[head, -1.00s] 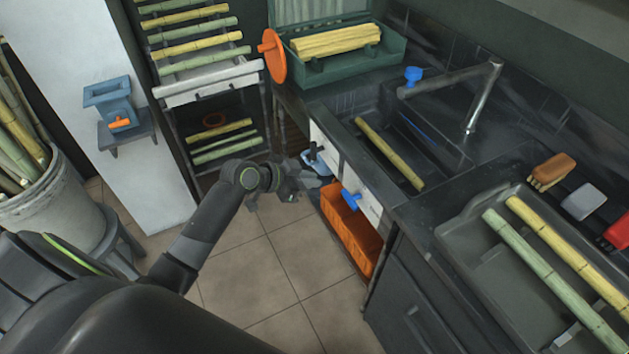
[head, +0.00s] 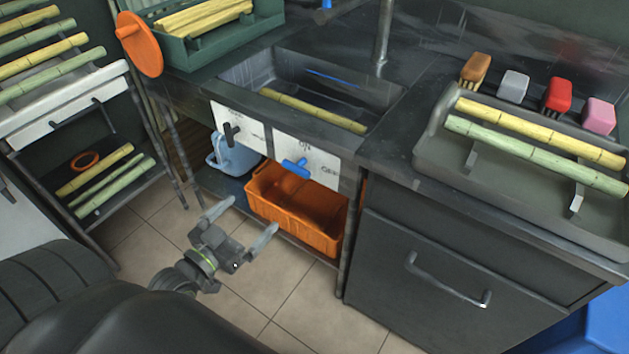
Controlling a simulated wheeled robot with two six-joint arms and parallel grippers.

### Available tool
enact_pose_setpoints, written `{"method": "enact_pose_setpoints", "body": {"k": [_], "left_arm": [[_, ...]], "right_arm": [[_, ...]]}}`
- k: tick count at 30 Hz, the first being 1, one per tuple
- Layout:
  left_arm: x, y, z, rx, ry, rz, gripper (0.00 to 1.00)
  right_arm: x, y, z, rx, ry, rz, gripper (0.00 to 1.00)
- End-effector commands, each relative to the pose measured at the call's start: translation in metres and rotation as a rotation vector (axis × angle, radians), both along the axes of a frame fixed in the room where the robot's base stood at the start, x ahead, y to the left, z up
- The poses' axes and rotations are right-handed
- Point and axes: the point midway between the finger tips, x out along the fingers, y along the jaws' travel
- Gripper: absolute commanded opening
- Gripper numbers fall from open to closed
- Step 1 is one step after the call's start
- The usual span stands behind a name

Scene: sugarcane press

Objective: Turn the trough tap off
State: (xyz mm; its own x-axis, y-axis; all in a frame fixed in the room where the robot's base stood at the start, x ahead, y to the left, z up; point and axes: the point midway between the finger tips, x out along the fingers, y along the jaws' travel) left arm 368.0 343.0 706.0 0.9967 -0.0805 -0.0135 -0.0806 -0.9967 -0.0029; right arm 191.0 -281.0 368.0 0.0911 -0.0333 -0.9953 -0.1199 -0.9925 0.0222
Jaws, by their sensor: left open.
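A blue tap handle (head: 296,168) sits on a white panel marked with lettering, on the front of the sink trough (head: 330,85). It lies roughly sideways, tilted slightly. A black handle (head: 232,133) is on a second white panel to its left. I cannot tell for sure which one is the trough tap. A blue knob (head: 326,3) by the spout (head: 383,30) is cut by the top edge. My left gripper (head: 242,224) is open and empty, lower left of the blue handle and apart from it. My right gripper is not in view.
An orange crate (head: 300,210) stands under the blue handle, with a light blue container (head: 237,155) beside it. A cane lies in the trough. A cabinet (head: 470,260) with a bar handle is at right, with a tray (head: 440,160) of canes on top. Floor is clear around my gripper.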

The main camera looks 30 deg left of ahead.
Motion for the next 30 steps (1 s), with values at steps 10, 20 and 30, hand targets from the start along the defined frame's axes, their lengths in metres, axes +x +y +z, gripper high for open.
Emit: {"method": "enact_pose_setpoints", "body": {"k": [10, 20, 30], "left_arm": [[0.022, -0.002, 0.003, -0.008, -0.020, 0.003, 1.00], [0.080, -0.007, 0.003, -0.009, -0.018, 0.002, 1.00], [0.140, -0.011, 0.002, -0.008, -0.016, 0.002, 1.00]], "right_arm": [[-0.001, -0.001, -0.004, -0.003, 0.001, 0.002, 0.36], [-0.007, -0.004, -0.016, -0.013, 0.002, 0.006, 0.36], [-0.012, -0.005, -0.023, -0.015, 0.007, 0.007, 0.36]]}}
